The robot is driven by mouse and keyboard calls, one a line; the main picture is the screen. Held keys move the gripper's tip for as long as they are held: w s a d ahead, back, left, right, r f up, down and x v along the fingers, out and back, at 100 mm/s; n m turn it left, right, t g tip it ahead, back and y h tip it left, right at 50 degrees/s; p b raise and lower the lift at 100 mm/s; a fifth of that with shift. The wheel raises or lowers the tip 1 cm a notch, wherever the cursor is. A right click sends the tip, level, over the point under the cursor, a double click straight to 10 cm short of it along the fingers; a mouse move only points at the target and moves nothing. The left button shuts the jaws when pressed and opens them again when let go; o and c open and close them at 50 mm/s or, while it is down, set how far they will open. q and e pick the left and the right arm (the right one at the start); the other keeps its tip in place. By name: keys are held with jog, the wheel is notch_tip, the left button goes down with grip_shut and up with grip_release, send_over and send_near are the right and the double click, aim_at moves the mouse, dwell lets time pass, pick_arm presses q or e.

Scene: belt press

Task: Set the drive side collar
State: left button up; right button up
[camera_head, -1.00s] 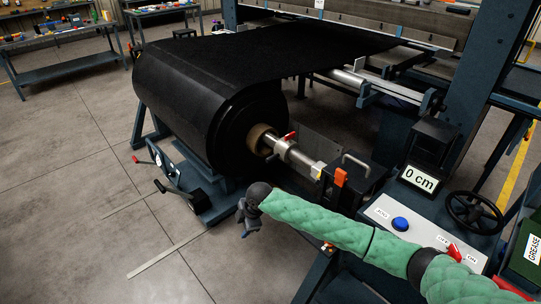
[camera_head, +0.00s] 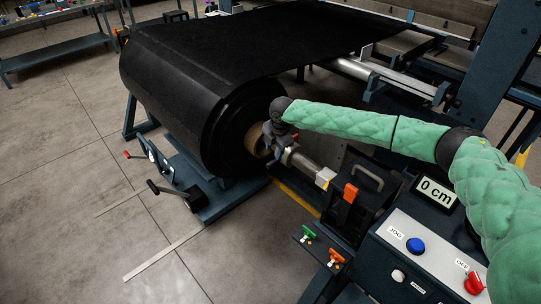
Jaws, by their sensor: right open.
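The drive side collar (camera_head: 290,154) is a grey metal ring with a red lever on the steel shaft (camera_head: 308,167), just outside the brown core (camera_head: 252,140) of the black belt roll (camera_head: 185,110). My right gripper (camera_head: 277,147) is open, pointing down at the shaft between the core and the collar. It covers part of the collar and its lever. I cannot tell whether its fingers touch the collar. My left gripper is not in view.
A display (camera_head: 436,192) reads 0 cm above a panel with a blue button (camera_head: 415,245) and a red switch (camera_head: 474,282). A dark bearing block with an orange latch (camera_head: 350,193) carries the shaft end. A small shelf with green and orange clips (camera_head: 322,250) sits below.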

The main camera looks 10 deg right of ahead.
aim_at(271, 163)
jog(key=f, duration=0.2)
jog(key=f+p, duration=0.2)
jog(key=f, duration=0.1)
jog(key=shift+w+a+f, duration=0.3)
jog(key=shift+w+a, duration=0.05)
jog(key=shift+a, duration=0.05)
jog(key=shift+f+p, duration=0.4)
jog(key=shift+f, duration=0.05)
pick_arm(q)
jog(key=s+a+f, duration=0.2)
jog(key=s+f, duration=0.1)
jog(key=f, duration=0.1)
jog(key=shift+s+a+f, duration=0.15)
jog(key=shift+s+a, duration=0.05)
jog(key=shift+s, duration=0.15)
pick_arm(e)
jog(key=shift+w+f, duration=0.1)
jog(key=shift+f, duration=0.25)
jog(key=shift+a, duration=0.1)
grip_shut()
